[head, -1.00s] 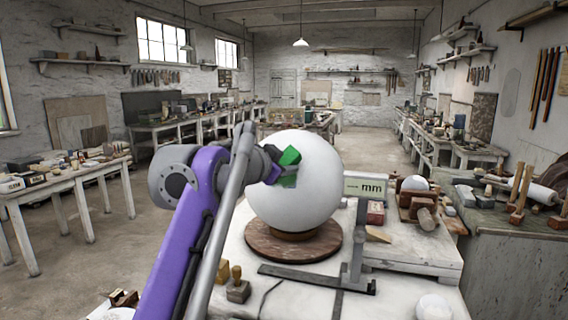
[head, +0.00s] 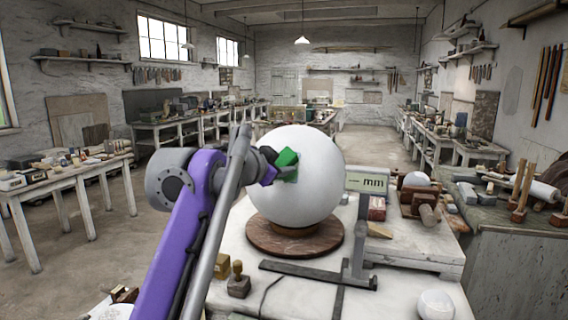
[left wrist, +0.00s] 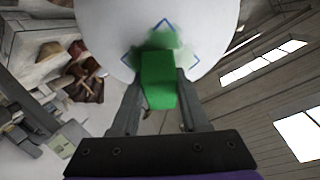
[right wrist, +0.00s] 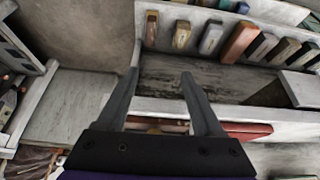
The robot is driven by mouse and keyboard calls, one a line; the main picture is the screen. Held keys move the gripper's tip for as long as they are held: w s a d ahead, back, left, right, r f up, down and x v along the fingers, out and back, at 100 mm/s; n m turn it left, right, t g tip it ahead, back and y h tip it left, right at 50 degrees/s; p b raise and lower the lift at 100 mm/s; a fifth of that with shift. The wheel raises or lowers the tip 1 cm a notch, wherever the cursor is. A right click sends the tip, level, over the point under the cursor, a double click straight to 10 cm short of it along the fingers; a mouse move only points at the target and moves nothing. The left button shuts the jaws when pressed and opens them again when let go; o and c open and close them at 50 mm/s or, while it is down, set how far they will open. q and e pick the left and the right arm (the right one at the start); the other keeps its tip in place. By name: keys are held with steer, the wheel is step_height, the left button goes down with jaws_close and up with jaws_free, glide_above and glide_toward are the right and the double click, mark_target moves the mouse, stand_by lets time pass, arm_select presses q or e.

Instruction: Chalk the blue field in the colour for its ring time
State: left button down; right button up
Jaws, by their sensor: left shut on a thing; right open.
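A large white plaster sphere (head: 305,180) stands on a round brown wooden base (head: 265,240) on the white table. My left gripper (head: 282,165) is shut on a green chalk block (left wrist: 158,82), at the sphere's left face. In the left wrist view the sphere (left wrist: 205,22) carries a blue-outlined field (left wrist: 193,58), and green colour covers part of its inside around the chalk's tip. The chalk appears to touch the surface there. My right gripper (right wrist: 160,78) is open and empty; it is not visible in the head view. A gauge with a display (head: 367,182) reading "mm" stands right of the sphere.
A wooden-handled stamp (head: 238,280) stands at the table's front left, and a small white ball (head: 435,305) lies front right. In the right wrist view several coloured blocks (right wrist: 240,42) sit in a row above a grey trough.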

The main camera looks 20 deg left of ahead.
mark_target(289, 152)
arm_select(q)
steer(key=shift+w+d+r+p, duration=0.35)
steer(key=shift+d+r+p, duration=0.1)
steer(key=shift+r+p, duration=0.1)
steer(key=shift+w+d+r+p, duration=0.35)
steer(key=shift+d+r+p, duration=0.1)
steer(key=shift+r, duration=0.1)
steer(key=shift+w+d, duration=0.2)
steer(key=shift+w, duration=0.1)
steer(key=shift+s+a+f+b, duration=0.4)
steer(key=shift+s+a+f, duration=0.05)
steer(key=shift+f, duration=0.05)
steer(key=shift+s+a+f, duration=0.1)
steer(key=shift+s+a, duration=0.1)
steer(key=shift+s, duration=0.05)
steer(key=shift+s+a+f+b, duration=0.15)
steer(key=shift+a+f+b, duration=0.2)
steer(key=shift+f+b, duration=0.2)
steer(key=shift+s+a+f, duration=0.1)
steer(key=shift+s+a, duration=0.1)
steer(key=shift+s, duration=0.05)
steer(key=shift+w, duration=0.1)
